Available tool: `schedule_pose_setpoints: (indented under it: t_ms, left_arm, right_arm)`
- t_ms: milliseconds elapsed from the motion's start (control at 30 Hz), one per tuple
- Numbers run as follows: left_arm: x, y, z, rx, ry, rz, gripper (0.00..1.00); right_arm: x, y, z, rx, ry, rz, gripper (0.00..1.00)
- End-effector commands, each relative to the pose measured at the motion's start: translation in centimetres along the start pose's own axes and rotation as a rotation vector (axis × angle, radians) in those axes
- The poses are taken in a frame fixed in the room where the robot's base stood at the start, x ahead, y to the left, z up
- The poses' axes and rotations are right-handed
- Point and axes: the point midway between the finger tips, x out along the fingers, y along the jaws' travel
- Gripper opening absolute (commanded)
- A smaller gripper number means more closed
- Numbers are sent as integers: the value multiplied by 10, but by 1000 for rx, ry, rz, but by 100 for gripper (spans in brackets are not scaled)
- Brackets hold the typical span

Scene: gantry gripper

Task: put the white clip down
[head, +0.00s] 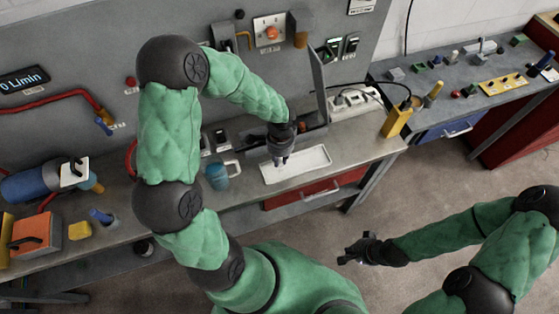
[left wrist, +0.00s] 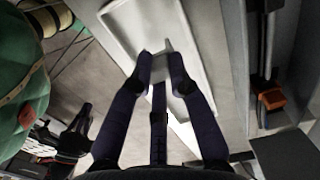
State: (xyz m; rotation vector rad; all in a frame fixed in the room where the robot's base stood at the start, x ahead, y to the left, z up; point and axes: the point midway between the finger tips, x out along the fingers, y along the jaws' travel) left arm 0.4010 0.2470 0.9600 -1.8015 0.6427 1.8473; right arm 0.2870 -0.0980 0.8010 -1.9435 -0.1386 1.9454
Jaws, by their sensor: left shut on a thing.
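My left gripper (head: 281,163) points down over a shallow white tray (head: 318,160) on the bench. In the left wrist view its fingertips (left wrist: 161,62) are close together over the tray (left wrist: 136,25). A small pale piece, which looks like the white clip (left wrist: 160,68), shows between them. It is hard to make out against the white tray, and I cannot tell whether it touches the tray. The clip cannot be made out in the head view. My right gripper (head: 352,251) is off the bench, over the floor, with its fingers apart and nothing seen between them.
A blue mug (head: 217,177) stands left of the tray. A grey open box (head: 312,137) with a raised lid is just behind the tray. A yellow block-shaped device (head: 397,119) stands near the bench's right end. A second bench (head: 480,103) holds several small parts.

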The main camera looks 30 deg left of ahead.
Motion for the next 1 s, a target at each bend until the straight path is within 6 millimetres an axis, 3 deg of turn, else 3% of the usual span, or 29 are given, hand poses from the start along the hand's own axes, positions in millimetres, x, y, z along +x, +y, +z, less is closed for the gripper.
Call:
schedule_pose_setpoints:
  t_ms: [100,467,500,600,1000]
  left_arm:
    - [15,0,0,-1,0,0,0]
    - [18,0,0,-1,0,0,0]
    - [18,0,0,-1,0,0,21]
    - [18,0,0,-1,0,0,42]
    - [14,0,0,-1,0,0,42]
  right_arm:
    - [4,2,0,0,0,0,0]
    - [7,2,0,0,0,0,0]
    - [7,2,0,0,0,0,0]
    - [6,2,0,0,0,0,0]
    - [3,1,0,0,0,0,0]
